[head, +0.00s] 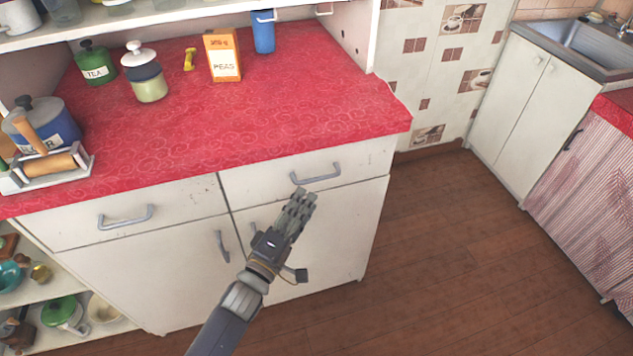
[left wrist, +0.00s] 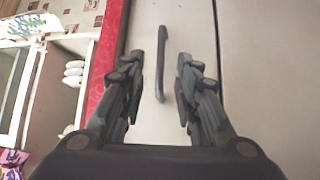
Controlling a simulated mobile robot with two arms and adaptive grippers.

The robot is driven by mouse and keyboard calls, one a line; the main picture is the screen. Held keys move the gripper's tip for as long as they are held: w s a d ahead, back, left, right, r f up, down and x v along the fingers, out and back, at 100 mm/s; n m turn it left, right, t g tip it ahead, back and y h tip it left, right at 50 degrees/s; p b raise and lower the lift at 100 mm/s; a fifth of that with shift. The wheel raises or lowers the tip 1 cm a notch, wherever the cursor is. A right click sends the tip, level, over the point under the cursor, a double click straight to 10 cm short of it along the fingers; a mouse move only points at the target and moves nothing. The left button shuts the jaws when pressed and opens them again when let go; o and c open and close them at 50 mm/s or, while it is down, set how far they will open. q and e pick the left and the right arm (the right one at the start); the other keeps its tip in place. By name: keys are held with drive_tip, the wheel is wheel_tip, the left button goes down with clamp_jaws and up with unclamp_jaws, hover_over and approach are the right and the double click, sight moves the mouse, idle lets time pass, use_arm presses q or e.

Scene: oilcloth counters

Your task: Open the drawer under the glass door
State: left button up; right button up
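The white cabinet has two drawers side by side under the red counter: a left drawer (head: 75,225) and a right drawer (head: 255,182), both shut. The right drawer's grey bar handle (head: 316,174) is just beyond my left gripper (head: 299,196). In the left wrist view, my left gripper (left wrist: 161,58) is open, with a bar handle (left wrist: 164,72) between its fingers, which do not visibly close on it. Whether they touch it I cannot tell. A white-framed door (left wrist: 16,92) shows at the left there; whether it is the glass door is unclear. My right gripper is not in view.
Cabinet doors with handles (head: 222,246) lie below the drawers. The red counter (head: 290,110) holds jars, a pease box (head: 223,55) and a blue cup (head: 263,32). Open shelves (head: 60,335) stand at the lower left. The brown floor (head: 450,240) at the right is clear.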

sight(317, 183)
use_arm(q)
drive_tip(key=x, duration=0.7)
drive_tip(key=shift+w, duration=0.1)
clamp_jaws()
